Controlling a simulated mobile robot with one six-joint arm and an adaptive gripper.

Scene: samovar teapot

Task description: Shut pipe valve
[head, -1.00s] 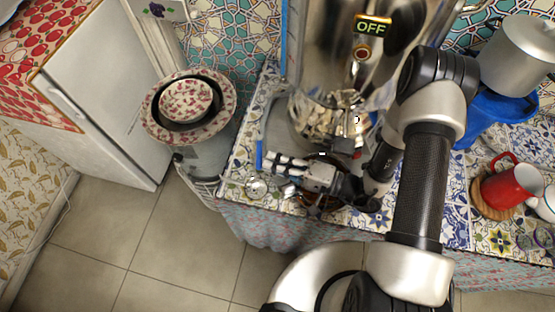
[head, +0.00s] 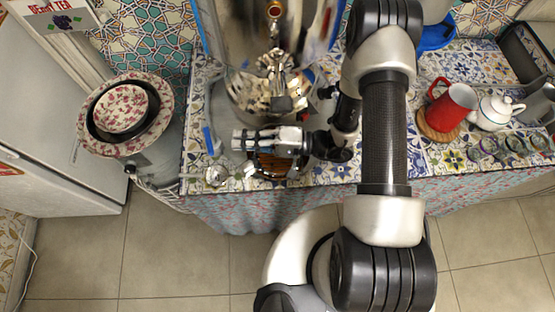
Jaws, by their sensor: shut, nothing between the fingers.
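A shiny metal samovar (head: 235,40) stands at the back of the tiled counter, with an ornate tap (head: 276,68) on its front. I cannot tell for sure which part is the pipe valve. A narrow blue piece (head: 208,141) stands out at the counter's left end, left of my gripper. My gripper (head: 235,140) is shut and empty, pointing left in front of the samovar and below its tap. Its fingertips are apart from the blue piece. A brown round dish (head: 272,168) is partly hidden under the gripper.
A small glass-like item (head: 216,175) is near the counter's front left corner. A red mug (head: 450,106) and a white teapot (head: 494,112) stand at the right.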

